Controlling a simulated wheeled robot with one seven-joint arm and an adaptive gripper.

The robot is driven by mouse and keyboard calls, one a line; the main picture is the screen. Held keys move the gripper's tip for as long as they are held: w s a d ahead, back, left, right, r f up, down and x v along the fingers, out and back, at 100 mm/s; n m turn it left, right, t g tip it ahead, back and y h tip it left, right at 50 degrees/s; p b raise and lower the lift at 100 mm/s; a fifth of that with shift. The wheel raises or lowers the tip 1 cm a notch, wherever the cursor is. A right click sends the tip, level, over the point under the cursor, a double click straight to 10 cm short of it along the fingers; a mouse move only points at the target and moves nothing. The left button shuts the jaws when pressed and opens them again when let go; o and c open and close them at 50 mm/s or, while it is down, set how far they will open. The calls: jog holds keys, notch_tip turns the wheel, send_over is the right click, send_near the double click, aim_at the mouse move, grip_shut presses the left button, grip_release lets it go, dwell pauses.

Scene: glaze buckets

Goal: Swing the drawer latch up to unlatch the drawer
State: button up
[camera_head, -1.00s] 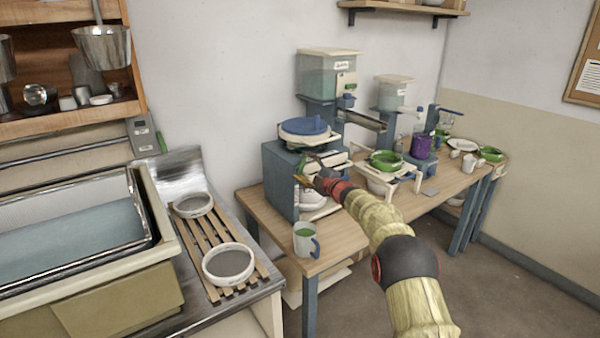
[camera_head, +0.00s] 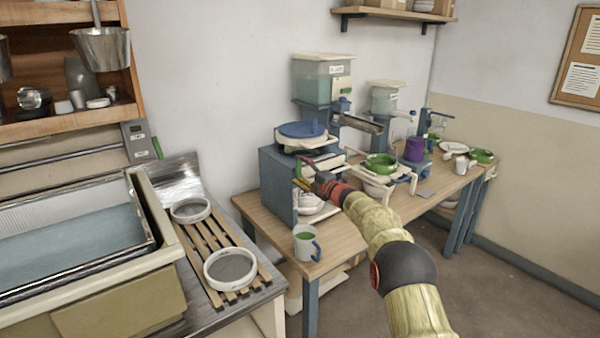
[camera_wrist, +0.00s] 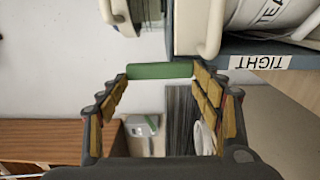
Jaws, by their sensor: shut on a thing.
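My gripper (camera_head: 308,182) is at the front of the blue-grey cabinet (camera_head: 277,185) on the wooden bench. In the wrist view its fingertips (camera_wrist: 160,72) are on either side of a green bar, which I take to be the drawer latch (camera_wrist: 160,71). The bar spans the gap between the fingers and looks level in that view. The cabinet's edge, with an upside-down "TIGHT" label (camera_wrist: 264,62), is just to the right of it. The latch's pivot is not clearly seen, and in the head view my gripper hides the latch.
A mug (camera_head: 306,243) stands at the bench's near corner. A blue-lidded tub (camera_head: 302,132) is on top of the cabinet. A green bowl (camera_head: 381,162) on a stand is to the right. Two sieves (camera_head: 230,268) lie on the slatted rack at left.

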jog(key=shift+f, duration=0.1)
jog(key=o, duration=1.6)
jog(key=shift+o, duration=0.5)
jog(key=v, duration=1.2)
